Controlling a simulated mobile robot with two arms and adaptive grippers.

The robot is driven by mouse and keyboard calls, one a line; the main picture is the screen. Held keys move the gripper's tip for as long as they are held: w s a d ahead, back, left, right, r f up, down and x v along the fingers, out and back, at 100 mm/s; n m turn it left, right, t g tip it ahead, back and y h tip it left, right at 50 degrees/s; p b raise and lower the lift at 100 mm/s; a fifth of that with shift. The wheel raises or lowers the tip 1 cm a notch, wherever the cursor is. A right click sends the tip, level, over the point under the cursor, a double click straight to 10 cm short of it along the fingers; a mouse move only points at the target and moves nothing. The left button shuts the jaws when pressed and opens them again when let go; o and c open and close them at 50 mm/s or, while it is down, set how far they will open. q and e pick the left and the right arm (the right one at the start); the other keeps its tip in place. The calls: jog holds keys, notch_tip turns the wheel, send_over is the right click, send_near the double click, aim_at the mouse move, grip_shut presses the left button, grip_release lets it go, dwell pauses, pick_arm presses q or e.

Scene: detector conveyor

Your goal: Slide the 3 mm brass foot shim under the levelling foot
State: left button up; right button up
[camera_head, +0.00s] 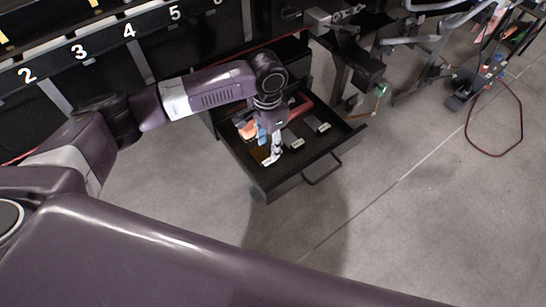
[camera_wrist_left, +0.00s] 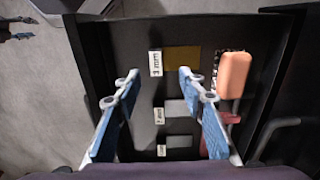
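The brass shim (camera_wrist_left: 184,59) lies flat in an open black drawer (camera_wrist_left: 130,35), beside a white label (camera_wrist_left: 155,63) reading 3 mm. My left gripper (camera_wrist_left: 158,76) is open and empty, pointing down into the drawer. Its fingertips show on either side of the label and the near edge of the shim, with no contact visible. In the head view my left gripper (camera_head: 270,158) reaches into the drawer (camera_head: 262,186), where the shim is hard to make out. I cannot pick out the levelling foot. My right gripper is not in view.
Two grey shims (camera_wrist_left: 178,108) (camera_wrist_left: 180,141) with labels lie in the same drawer. An orange block (camera_wrist_left: 233,75) and a red item (camera_wrist_left: 228,118) lie beside them. The drawer walls surround the gripper.

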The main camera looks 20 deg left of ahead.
aim_at(270, 161)
pick_arm(q)
jog(key=f, duration=0.5)
jog(key=shift+s+d+f+p, duration=0.2)
jog(key=shift+s+f+p, duration=0.1)
jog(key=shift+s+f, duration=0.05)
jog(key=shift+f, duration=0.45)
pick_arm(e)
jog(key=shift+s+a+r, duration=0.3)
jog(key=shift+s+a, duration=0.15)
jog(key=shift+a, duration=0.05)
pick_arm(q)
grip_shut()
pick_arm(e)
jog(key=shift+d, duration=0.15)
